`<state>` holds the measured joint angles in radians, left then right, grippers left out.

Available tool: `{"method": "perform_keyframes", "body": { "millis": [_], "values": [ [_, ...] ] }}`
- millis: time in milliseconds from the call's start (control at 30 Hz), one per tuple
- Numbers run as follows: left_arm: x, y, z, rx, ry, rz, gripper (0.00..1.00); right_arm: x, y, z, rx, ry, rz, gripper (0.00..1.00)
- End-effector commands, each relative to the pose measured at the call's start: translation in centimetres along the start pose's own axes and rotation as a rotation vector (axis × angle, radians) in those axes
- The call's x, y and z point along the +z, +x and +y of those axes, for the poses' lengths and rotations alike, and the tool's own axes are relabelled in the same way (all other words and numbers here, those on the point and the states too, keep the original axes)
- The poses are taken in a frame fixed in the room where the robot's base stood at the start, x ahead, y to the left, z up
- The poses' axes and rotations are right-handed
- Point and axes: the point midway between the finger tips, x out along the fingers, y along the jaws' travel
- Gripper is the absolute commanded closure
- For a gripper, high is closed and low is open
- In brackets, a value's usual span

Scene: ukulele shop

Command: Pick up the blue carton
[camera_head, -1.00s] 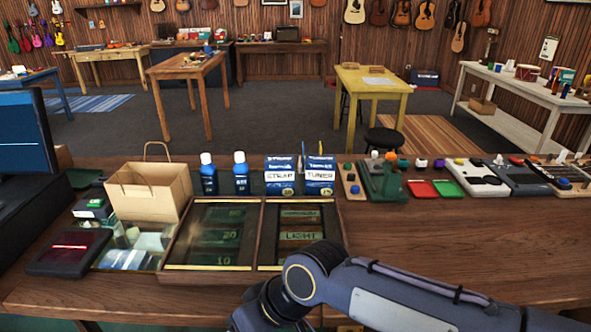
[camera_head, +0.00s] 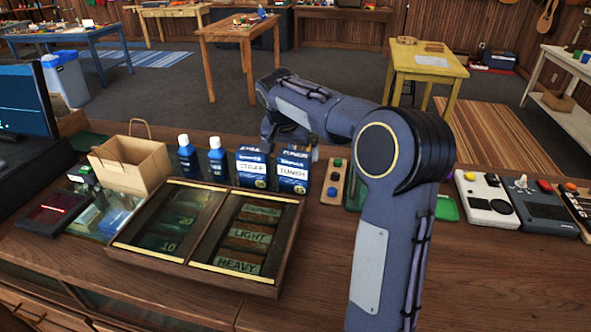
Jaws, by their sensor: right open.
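Two blue-and-white cartons stand upright side by side on the counter behind the wooden display case. The left carton (camera_head: 252,167) has a white label reading like "STRAP". The right carton (camera_head: 293,171) has a similar label whose word is hard to read. My right arm reaches up and over the counter. My right gripper (camera_head: 300,143) is just behind the tops of the cartons, mostly hidden by my wrist and the cartons. It is open, and I see nothing held in it. I cannot tell whether it touches a carton. My left gripper is out of view.
Two blue bottles (camera_head: 188,155) with white caps and a paper bag (camera_head: 128,163) stand left of the cartons. The display case (camera_head: 190,268) lies in front. The counter's front right is bare.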

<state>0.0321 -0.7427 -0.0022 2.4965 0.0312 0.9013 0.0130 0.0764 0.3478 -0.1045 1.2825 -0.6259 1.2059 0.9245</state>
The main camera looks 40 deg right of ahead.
Motion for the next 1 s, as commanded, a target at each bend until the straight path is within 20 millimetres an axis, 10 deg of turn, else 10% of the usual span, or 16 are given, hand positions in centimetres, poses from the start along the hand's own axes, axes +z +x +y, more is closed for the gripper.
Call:
{"method": "perform_keyframes", "body": {
  "millis": [500, 767, 1000],
  "values": [
    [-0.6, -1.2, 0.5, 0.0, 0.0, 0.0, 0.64, -0.3, 6.5, 0.2, 0.0, -0.001, -0.004, 0.0],
    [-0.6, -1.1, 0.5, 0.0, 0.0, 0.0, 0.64, -0.3, 6.8, 0.2, -0.002, -0.001, -0.002, 0.0],
    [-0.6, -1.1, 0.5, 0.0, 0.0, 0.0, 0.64, -0.3, 6.8, 0.2, -0.002, -0.002, -0.002, 0.29]
  ]
}}
